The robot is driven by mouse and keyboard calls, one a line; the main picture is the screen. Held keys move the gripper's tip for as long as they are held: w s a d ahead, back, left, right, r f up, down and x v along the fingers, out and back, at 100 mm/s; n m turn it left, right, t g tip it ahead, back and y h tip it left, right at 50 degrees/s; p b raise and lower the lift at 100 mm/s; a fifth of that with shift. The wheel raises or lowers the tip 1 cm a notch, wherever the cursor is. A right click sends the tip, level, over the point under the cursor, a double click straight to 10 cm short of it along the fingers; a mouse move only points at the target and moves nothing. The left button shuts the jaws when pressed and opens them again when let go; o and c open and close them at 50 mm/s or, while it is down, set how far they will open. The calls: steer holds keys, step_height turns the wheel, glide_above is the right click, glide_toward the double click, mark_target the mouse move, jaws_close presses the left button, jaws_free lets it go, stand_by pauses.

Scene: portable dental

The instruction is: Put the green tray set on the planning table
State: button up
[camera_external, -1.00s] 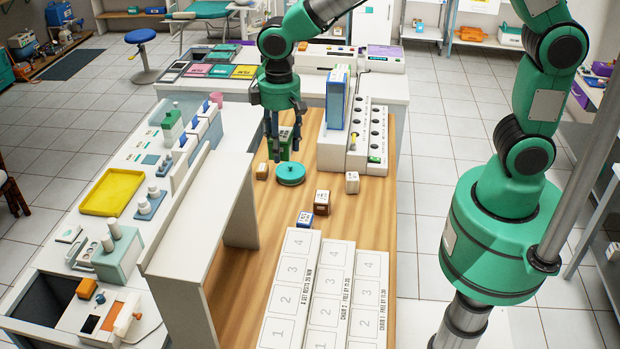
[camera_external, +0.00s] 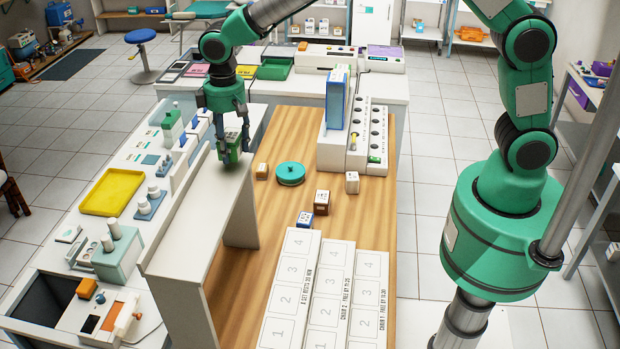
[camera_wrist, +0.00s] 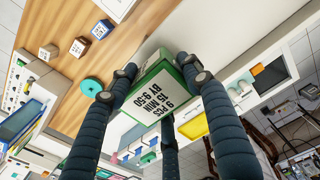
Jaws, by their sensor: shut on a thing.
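My gripper (camera_external: 236,143) is shut on a green box (camera_external: 231,152) with a white label. In the wrist view the box (camera_wrist: 160,92) sits between my fingers (camera_wrist: 148,85), and its label reads "9 PCS 15 MIN BY 9:50". In the external view it is at the far end of the raised white shelf (camera_external: 200,210); I cannot tell whether it touches the shelf. The wooden table (camera_external: 265,270) is to the right. It bears white numbered boards (camera_external: 292,290) at its near end.
A white rack (camera_external: 333,150) stands at the far right. Bare wood surrounds the blocks.

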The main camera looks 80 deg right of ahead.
steer(key=shift+w, duration=0.45)
steer(key=shift+w, duration=0.3)
steer(key=shift+w+f+p, duration=0.1)
steer(key=shift+f+p, duration=0.3)
steer(key=shift+f, duration=1.45)
steer(key=shift+f, duration=0.1)
steer(key=o, duration=1.3)
